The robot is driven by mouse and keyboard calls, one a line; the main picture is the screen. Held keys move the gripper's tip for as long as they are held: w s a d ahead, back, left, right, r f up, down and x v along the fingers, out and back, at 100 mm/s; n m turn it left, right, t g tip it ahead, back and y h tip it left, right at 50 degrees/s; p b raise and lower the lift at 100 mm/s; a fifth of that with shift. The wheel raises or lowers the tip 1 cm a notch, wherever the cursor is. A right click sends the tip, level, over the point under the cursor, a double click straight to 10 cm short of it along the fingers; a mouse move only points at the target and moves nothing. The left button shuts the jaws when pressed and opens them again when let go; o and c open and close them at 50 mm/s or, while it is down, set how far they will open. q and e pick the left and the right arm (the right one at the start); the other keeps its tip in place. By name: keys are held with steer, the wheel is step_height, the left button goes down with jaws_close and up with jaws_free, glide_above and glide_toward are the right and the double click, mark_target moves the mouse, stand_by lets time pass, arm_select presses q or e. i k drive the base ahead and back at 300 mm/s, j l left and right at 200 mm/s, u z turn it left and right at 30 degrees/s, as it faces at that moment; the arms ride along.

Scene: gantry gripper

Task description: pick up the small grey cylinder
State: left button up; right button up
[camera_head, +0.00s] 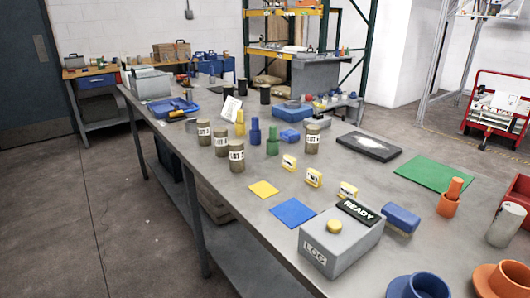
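A light grey cylinder (505,225) stands upright on the grey workbench (235,210) near the right edge of the view, close to a red bin. A smaller, darker grey cylindrical piece (190,126) stands farther back, beside a jar with a white label. I cannot tell which of the two the task names. Neither of my grippers is in view.
A grey box with a yellow button (334,226) and a READY sign stands at the front. Blue (417,287) and orange (503,280) round pieces are at the near edge. An orange holder (448,205), red bin (515,195) and labelled jars (237,158) also stand there.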

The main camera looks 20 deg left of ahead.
mark_target(236, 147)
steer(key=i+j+z, duration=0.1)
steer(key=j+z, duration=0.35)
steer(key=j, duration=0.45)
steer(key=j+z, duration=0.3)
steer(key=j, duration=1.6)
steer(key=k, duration=0.05)
